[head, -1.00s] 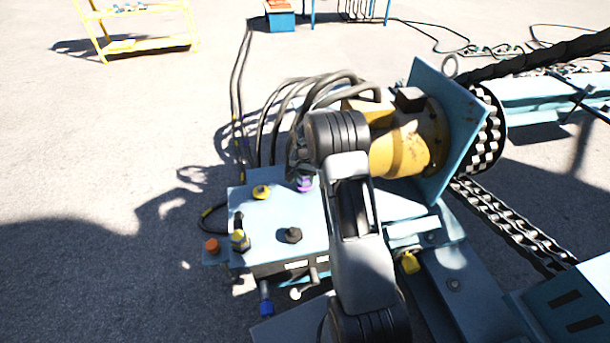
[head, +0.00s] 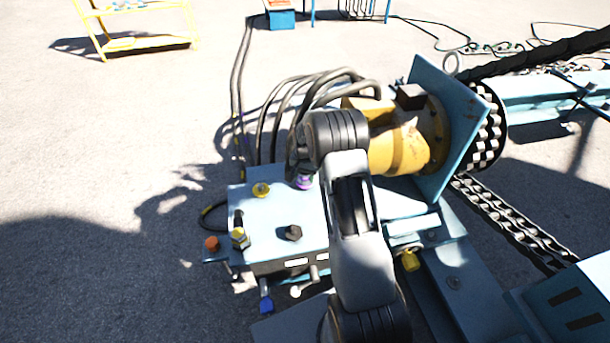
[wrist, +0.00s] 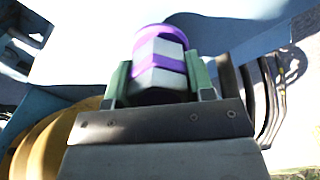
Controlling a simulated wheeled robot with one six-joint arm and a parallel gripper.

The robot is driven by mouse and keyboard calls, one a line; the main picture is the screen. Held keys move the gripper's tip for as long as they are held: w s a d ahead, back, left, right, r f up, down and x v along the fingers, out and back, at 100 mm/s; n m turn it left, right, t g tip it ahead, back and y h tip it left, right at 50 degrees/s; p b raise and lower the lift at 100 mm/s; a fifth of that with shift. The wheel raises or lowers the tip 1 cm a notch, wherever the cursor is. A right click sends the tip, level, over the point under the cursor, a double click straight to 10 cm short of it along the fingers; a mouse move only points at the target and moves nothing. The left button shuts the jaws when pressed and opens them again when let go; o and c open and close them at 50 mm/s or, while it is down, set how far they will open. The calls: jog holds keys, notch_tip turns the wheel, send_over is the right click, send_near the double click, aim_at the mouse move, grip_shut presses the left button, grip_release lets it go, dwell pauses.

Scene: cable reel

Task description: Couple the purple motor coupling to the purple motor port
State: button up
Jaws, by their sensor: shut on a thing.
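My gripper (wrist: 160,88) is shut on the purple motor coupling (wrist: 160,62), a grey hex-sided piece with purple bands, in the wrist view. In the head view my arm hides most of the gripper, and a bit of purple (head: 303,182) shows just below the wrist, at the back edge of the light blue block's top (head: 270,220). I cannot tell whether this purple is the coupling, the purple motor port or both. The coupling's far end points toward a pale blue surface in the wrist view, and whether they touch is hidden.
The block's top also carries a yellow cap (head: 261,190), a black fitting (head: 293,233) and a yellow-and-grey fitting (head: 240,238). An orange cap (head: 211,243) sits at its left. Black hoses (head: 275,110) arch behind, beside the yellow motor (head: 400,145) and the blue plate (head: 450,130).

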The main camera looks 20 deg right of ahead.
jog(key=o, duration=1.1)
notch_tip(320, 180, up, 14)
jog(key=p, duration=0.3)
jog(key=shift+p, duration=0.3)
